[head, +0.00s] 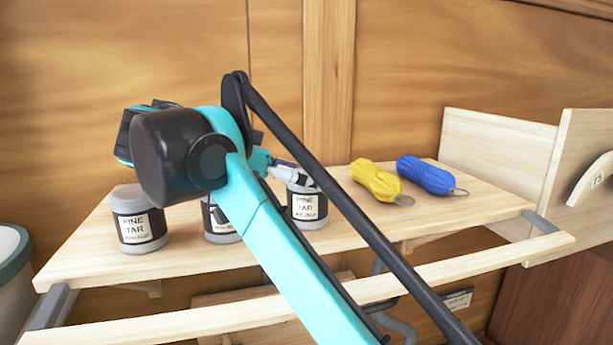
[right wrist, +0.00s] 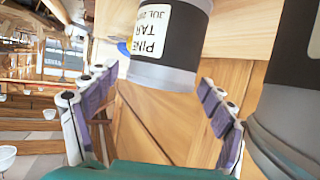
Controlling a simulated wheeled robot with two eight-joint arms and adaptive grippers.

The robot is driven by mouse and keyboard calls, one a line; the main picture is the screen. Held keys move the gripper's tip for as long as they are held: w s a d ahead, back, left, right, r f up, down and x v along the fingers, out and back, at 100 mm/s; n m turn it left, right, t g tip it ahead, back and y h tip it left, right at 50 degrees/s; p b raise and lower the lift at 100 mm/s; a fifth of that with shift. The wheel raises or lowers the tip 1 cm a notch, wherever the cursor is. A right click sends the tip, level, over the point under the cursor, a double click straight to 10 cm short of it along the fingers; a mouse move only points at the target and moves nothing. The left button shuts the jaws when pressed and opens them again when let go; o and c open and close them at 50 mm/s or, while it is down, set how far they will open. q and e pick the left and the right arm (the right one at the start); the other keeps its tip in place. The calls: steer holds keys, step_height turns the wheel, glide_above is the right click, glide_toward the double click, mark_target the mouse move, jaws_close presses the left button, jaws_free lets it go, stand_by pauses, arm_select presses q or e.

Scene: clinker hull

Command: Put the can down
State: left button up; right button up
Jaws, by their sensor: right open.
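Three dark pine tar cans with grey tops and white labels stand upright on a pale wooden shelf (head: 250,255) in the head view: a left can (head: 139,220), a middle can (head: 219,222) mostly hidden by my arm, and a right can (head: 308,206). My right gripper (head: 284,172) is at the upper part of the right can. In the right wrist view my right gripper (right wrist: 157,82) is open, its purple-padded fingers apart, with a can (right wrist: 170,45) ahead between them, with gaps at both sides. Another can (right wrist: 290,100) is close on the right. My left gripper is not in view.
A yellow bundle (head: 376,181) and a blue bundle (head: 425,175) lie on the shelf to the right of the cans. A wooden rail (head: 480,262) runs along the front. A pale bucket (head: 10,270) stands at the lower left. Wooden panelling rises behind.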

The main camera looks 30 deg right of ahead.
steer(key=v, duration=1.1)
steer(key=shift+a+p, duration=0.3)
steer(key=shift+r, duration=0.1)
